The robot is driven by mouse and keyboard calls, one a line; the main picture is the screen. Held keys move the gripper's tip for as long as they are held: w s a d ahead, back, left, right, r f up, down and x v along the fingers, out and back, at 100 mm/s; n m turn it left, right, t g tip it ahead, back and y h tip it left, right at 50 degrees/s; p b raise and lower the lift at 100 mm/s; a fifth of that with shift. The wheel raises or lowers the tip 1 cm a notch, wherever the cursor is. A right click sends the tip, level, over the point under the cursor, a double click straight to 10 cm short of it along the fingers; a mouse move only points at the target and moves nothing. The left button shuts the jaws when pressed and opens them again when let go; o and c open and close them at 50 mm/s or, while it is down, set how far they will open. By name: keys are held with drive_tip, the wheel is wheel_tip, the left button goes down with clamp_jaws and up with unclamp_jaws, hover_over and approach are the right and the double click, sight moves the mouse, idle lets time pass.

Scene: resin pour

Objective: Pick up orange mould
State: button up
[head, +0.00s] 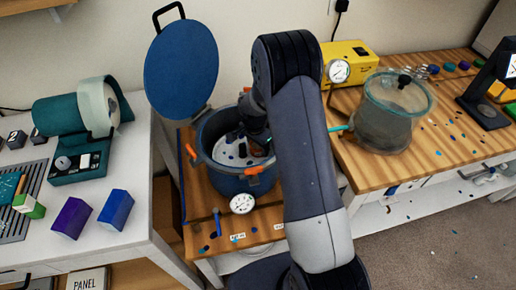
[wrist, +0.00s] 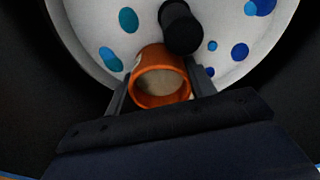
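The orange mould (wrist: 141,59) is a short hollow cylinder, open toward the wrist camera, with a pale inside. It is in the blue pot (head: 226,183), on a white plate (wrist: 92,12) with blue and teal spots. My gripper (wrist: 161,74) reaches down into the pot. Its two fingers stand on either side of the mould and appear shut on it, close against its wall. In the head view the mould (head: 258,148) is a small dark orange patch, partly hidden by my arm. Whether it is clear of the plate cannot be told.
A black cylinder (wrist: 181,27) stands right beside the mould. The pot's walls surround my gripper, and its round blue lid (head: 181,70) is raised behind. A gauge (head: 242,204) is at the front. A glass-lidded vessel (head: 388,115) stands on the right.

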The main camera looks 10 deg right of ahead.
drive_tip(key=shift+c, duration=1.4)
drive_tip(key=shift+r, duration=0.1)
